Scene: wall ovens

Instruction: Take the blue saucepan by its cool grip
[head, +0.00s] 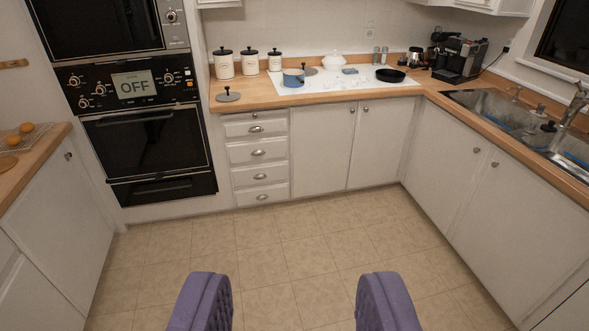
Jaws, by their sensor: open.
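The blue saucepan (292,78) is small in the head view. It stands at the left end of the white cooktop (345,82) on the far wooden counter. A short part, perhaps its handle, shows at its right side, but its shape is too small to tell. My gripper (294,300) shows at the bottom, with two purple padded fingers spread wide apart. It is open and empty, over the floor and well short of the counter and the saucepan.
A black pan (390,75) sits to the right on the cooktop. Several white canisters (249,63) stand behind to the left. Wall ovens (147,140) rise at the left. A sink (500,110) and cabinets line the right. The tiled floor (270,240) between is clear.

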